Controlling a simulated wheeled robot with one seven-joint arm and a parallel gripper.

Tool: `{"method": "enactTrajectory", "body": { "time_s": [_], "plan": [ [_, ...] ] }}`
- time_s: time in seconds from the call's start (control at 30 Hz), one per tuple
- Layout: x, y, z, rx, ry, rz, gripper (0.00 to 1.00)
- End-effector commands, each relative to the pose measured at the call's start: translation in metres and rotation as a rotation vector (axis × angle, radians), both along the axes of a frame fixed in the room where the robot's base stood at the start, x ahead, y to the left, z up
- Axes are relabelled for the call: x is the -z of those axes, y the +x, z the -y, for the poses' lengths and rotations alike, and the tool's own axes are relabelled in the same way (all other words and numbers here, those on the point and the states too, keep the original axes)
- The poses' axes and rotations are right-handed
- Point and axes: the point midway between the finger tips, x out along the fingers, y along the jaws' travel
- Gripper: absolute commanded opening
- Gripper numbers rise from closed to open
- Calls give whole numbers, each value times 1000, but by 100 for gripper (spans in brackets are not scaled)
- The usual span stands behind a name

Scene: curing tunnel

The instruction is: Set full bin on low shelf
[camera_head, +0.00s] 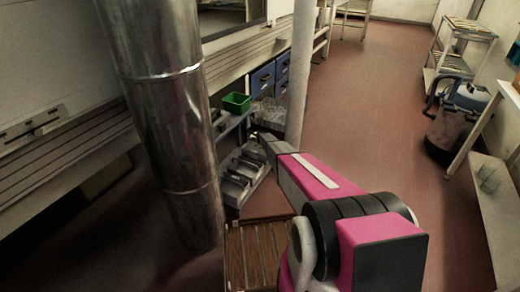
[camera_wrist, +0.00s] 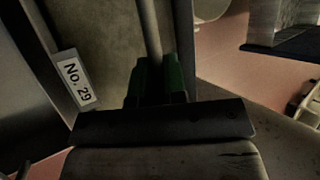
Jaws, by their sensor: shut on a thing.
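My gripper (camera_head: 258,136) reaches forward beside the low rack. In the wrist view its dark green fingers (camera_wrist: 160,82) are shut on a narrow grey upright edge (camera_wrist: 149,35). This looks like the wall of a bin, but most of the held thing is hidden and I cannot tell its contents. A small green bin (camera_head: 237,102) sits on the rack's upper level, left of the gripper and apart from it. Grey shelf trays (camera_head: 240,182) with dark openings stand lower, partly hidden by my arm. A "No. 29" label (camera_wrist: 76,79) shows left of the fingers.
A thick metal pipe (camera_head: 172,110) stands left of the rack and a thin pale post (camera_head: 300,70) just right. A slatted wooden top (camera_head: 255,258) lies in front. Blue drawers (camera_head: 263,78) stand behind. Open red floor (camera_head: 370,110) lies right, with a vacuum cleaner (camera_head: 458,118) beyond.

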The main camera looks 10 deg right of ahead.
Motion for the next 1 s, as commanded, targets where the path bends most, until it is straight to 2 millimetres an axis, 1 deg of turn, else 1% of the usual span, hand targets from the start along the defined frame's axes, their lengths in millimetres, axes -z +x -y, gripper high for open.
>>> {"method": "enactTrajectory", "body": {
  "time_s": [0.13, 0.3, 0.4, 0.63, 0.77, 0.8, 0.83, 0.87, 1.0],
  "plan": [
    [9, 1, -1, 0, 0, 0, 0],
    [32, 2, -1, 0, 0, 0, 0],
    [40, 1, 0, 0, 0, 1, 0],
    [39, 0, 0, 0, 0, 1, 0],
    [43, 0, 0, 0, 0, 1, 0],
    [43, 0, 0, 0, 0, 0, 25],
    [43, 0, 0, 0, 0, 0, 35],
    [43, 0, 0, 0, 0, 0, 38],
    [43, 0, 0, 0, 0, 0, 38]
  ]
}}
